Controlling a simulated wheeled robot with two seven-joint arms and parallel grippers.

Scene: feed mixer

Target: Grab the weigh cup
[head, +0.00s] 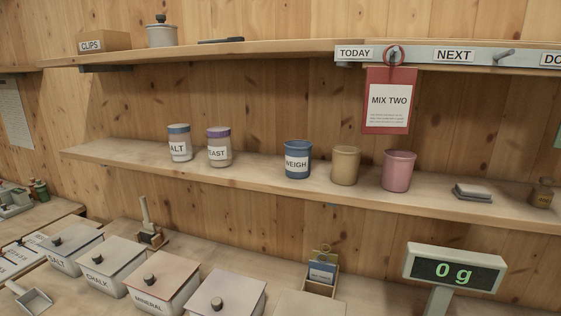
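The weigh cup (298,160) is a blue cup with a white label reading "WEIGH". It stands upright on the middle shelf, near the centre of the head view. A tan cup (345,166) stands just to its right, with a small gap between them. The "EAST" jar with a purple lid (219,147) stands to its left, farther off. Neither of my grippers shows in the head view.
A pink cup (398,171) and a grey folded stack (473,193) stand farther right on the middle shelf (265,172). Lidded bins, including the mineral bin (163,283), and a display reading "0 g" (454,270) are below. A red "MIX TWO" card (388,98) hangs above.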

